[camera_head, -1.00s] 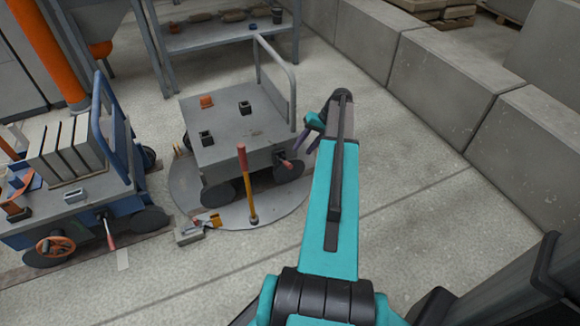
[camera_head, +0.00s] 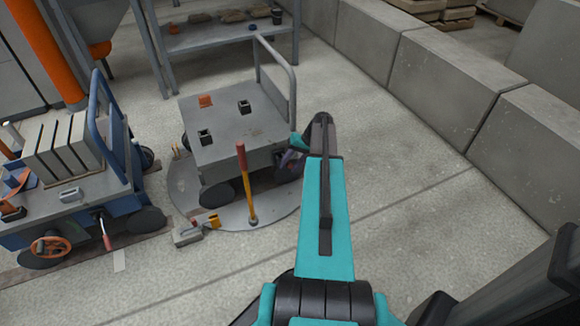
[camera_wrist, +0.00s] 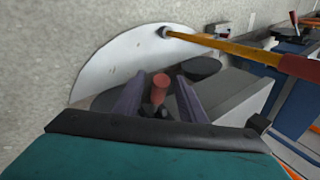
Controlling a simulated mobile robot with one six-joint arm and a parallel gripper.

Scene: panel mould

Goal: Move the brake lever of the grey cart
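The grey cart (camera_head: 235,138) stands on a round grey plate (camera_head: 270,208), with several small blocks on its deck. It also shows in the wrist view (camera_wrist: 238,92). Its brake lever has a red grip (camera_wrist: 160,82), seen in the wrist view between my two finger pads. My gripper (camera_wrist: 157,92) is open around the grip, with a gap visible on both sides. In the head view my gripper (camera_head: 292,158) is at the cart's right side and hides the lever.
An upright yellow lever with a red handle (camera_head: 241,160) stands on the plate in front of the cart; its shaft (camera_wrist: 240,50) crosses the wrist view. A blue cart (camera_head: 75,205) with grey slabs stands left. Concrete blocks (camera_head: 430,95) line the right.

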